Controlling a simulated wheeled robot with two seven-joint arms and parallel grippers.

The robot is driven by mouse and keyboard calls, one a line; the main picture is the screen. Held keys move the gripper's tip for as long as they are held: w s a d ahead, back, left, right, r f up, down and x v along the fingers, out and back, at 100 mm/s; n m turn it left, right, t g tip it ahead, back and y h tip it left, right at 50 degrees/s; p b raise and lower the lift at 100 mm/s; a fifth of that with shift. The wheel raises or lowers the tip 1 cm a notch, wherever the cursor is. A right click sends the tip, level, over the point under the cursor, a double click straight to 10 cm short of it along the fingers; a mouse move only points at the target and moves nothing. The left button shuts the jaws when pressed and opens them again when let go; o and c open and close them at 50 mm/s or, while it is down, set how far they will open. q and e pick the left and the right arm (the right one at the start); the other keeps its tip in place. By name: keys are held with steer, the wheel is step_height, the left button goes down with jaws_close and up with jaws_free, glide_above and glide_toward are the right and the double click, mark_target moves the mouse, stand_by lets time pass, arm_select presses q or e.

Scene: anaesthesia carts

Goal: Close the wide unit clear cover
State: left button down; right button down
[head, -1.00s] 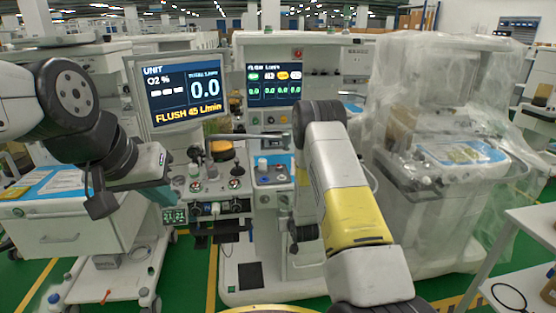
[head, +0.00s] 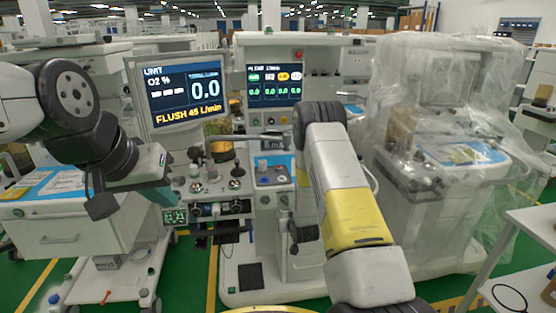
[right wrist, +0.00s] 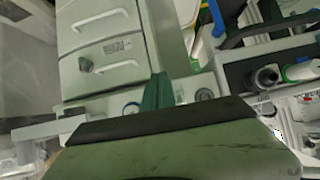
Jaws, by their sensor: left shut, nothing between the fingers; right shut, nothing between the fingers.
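The wide anaesthesia unit (head: 262,185) stands in the middle of the head view, with two lit screens, knobs and valves on its work surface. I cannot clearly make out its clear cover or how far open it stands; a grey horizontal bar (head: 245,137) crosses above the knobs. My right gripper (right wrist: 157,92) is shut and empty in the right wrist view, in front of white drawers. In the head view my right forearm hides part of the unit's right side.
A machine wrapped in clear plastic (head: 440,160) stands to the right. A white cart with drawers (head: 70,225) is at the left. A white table (head: 535,235) is at the lower right. Green floor shows between them.

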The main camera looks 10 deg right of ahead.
steer(key=shift+w, duration=0.15)
stand_by(0.3)
steer(key=shift+w, duration=0.65)
